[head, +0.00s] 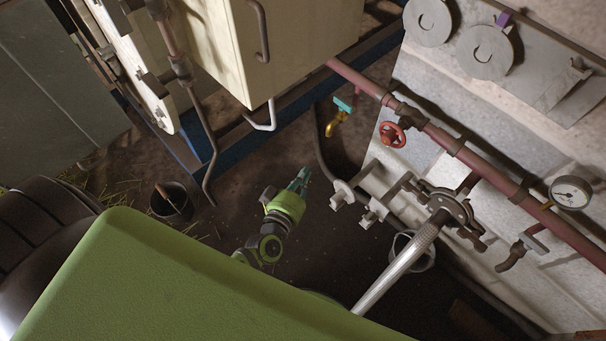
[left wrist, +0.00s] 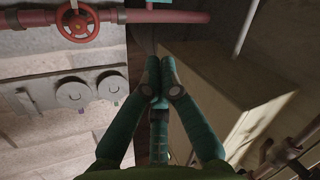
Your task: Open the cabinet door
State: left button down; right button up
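The cream cabinet (head: 310,50) stands at the top of the head view on a blue frame. In the left wrist view a beige box that looks like the cabinet (left wrist: 225,85) fills the right side. My left gripper (head: 302,177) is below the cabinet and apart from it, over the dark floor. Its teal fingers (left wrist: 162,70) come together in the left wrist view with nothing visible between them. My right gripper is not in view.
A red-brown pipe (head: 445,140) with a red valve wheel (head: 392,134) runs along the pale wall at right. A teal-handled brass tap (head: 338,118) hangs near the cabinet. A dark bucket (head: 172,203) stands at left. Open floor lies between gripper and cabinet.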

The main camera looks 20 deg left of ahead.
pick_arm(q)
jog(key=shift+s+f, duration=0.1)
jog(key=shift+f, duration=0.2)
